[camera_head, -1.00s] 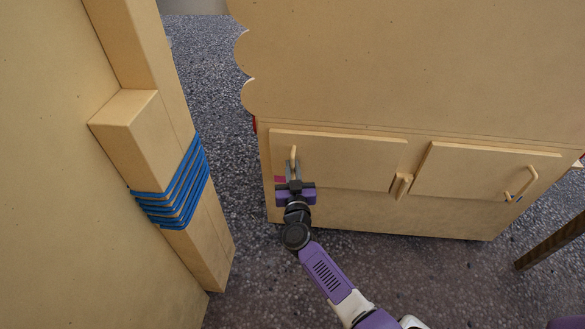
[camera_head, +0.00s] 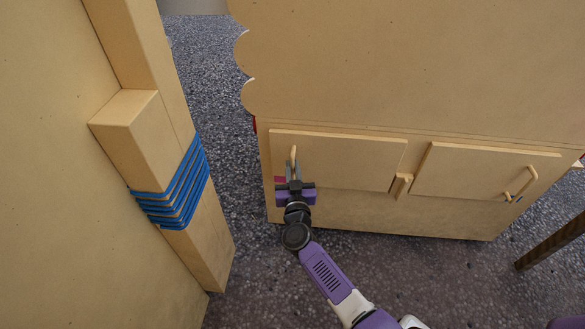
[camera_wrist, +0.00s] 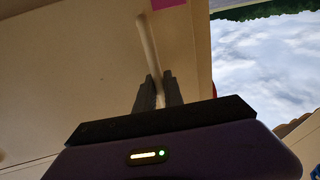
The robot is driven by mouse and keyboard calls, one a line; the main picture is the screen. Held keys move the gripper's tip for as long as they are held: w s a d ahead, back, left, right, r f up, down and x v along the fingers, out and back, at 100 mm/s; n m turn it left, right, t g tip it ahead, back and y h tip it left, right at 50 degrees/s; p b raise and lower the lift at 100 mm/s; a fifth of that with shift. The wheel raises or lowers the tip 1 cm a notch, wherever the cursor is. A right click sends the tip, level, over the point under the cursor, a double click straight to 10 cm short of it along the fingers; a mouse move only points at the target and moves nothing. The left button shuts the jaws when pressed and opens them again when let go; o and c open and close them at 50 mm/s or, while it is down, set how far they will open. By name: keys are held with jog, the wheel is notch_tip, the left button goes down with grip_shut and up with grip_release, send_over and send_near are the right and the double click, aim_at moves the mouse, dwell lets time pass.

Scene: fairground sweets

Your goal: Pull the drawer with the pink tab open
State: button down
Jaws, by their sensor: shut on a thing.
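The left drawer (camera_head: 345,165) is a flat wooden front low on the cabinet. A pink tab (camera_head: 280,181) shows at its left lower edge, partly behind my gripper; the tab also shows at the top of the wrist view (camera_wrist: 170,3). Its wooden bar handle (camera_head: 293,153) stands upright near the left side, and it shows in the wrist view (camera_wrist: 148,45) too. My gripper (camera_head: 293,175) is at the handle, and in the wrist view its two dark fingers (camera_wrist: 157,92) are shut around the bar. The drawer front looks nearly flush with the cabinet.
A second front with a handle (camera_head: 521,183) is at the right, with a small blue mark beside it. A wooden latch block (camera_head: 402,186) sits between the fronts. A wooden post (camera_head: 190,200) wrapped in blue cord (camera_head: 175,195) stands at left. Speckled floor lies between.

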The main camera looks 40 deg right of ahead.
dwell(0.4)
jog(key=shift+s+a+r+p, duration=0.1)
jog(key=shift+s+a+p, duration=0.3)
jog(key=shift+a+p, duration=0.2)
jog(key=w+a+p+v, duration=0.2)
jog(key=p+v, duration=0.3)
jog(key=v, duration=1)
jog(key=w+a+p+v, duration=0.1)
jog(key=p+v, duration=0.5)
jog(key=v, duration=0.9)
jog(key=shift+w+a+p, duration=0.3)
jog(key=shift+w+a, duration=0.05)
jog(key=shift+a, duration=0.35)
jog(key=c, duration=1.5)
grip_release()
jog(key=shift+o, duration=0.2)
